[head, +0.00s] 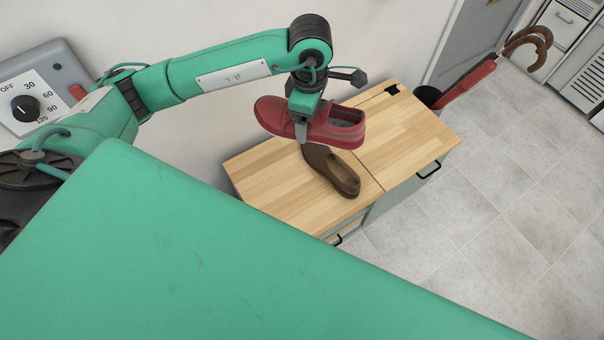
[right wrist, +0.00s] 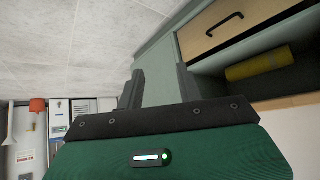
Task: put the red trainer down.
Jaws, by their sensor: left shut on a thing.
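The red trainer (head: 343,133) hangs in my left gripper (head: 303,122) in the head view. The gripper is shut on it, with one finger showing on the trainer's near side. The trainer is over the wooden cabinet top (head: 270,185), and its height above it is hard to tell. A brown shoe (head: 338,172) lies on the top, just below the trainer in the picture and partly overlapped by it. My right gripper (right wrist: 160,88) shows in the right wrist view, its two fingers apart with nothing between them.
The cabinet top's right half (head: 410,140) is mostly clear, with a small black item (head: 391,89) at its back edge. A red umbrella (head: 468,82) leans in a dark stand right of the cabinet. In the right wrist view, a yellow roll (right wrist: 258,64) lies in an open shelf below a drawer (right wrist: 225,25).

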